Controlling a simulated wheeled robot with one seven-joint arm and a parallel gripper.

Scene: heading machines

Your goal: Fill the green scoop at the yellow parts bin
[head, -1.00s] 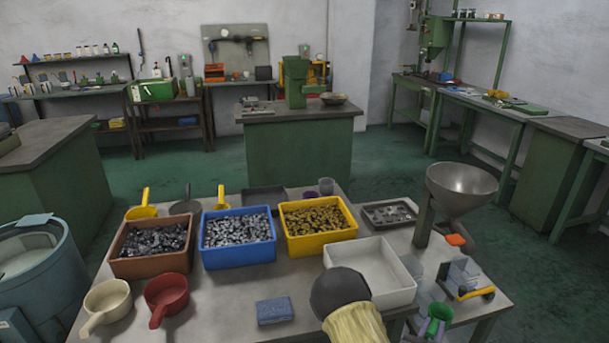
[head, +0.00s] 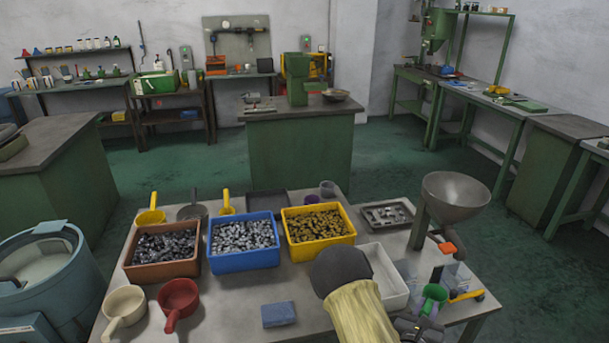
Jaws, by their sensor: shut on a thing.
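The green scoop (head: 435,293) is at the right front corner of the table, partly overlapping clear items behind it. My gripper (head: 426,317), dark and small in view, is shut on the scoop at its near side; the fingers are hard to make out. The scoop's inside is too small to judge. The yellow parts bin (head: 327,238) stands at the back of the table, left of and beyond my gripper. It is full of brass-coloured parts (head: 315,221). My yellow-sleeved arm reaches in from the bottom, between the blue block and the scoop.
A white tray (head: 392,290) sits between the yellow bin and the scoop, partly hidden by my arm. A metal funnel (head: 455,197) on a stand rises behind the scoop. A blue bin (head: 245,262) and brown bin (head: 163,270) stand left. A blue block (head: 278,313) lies in front.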

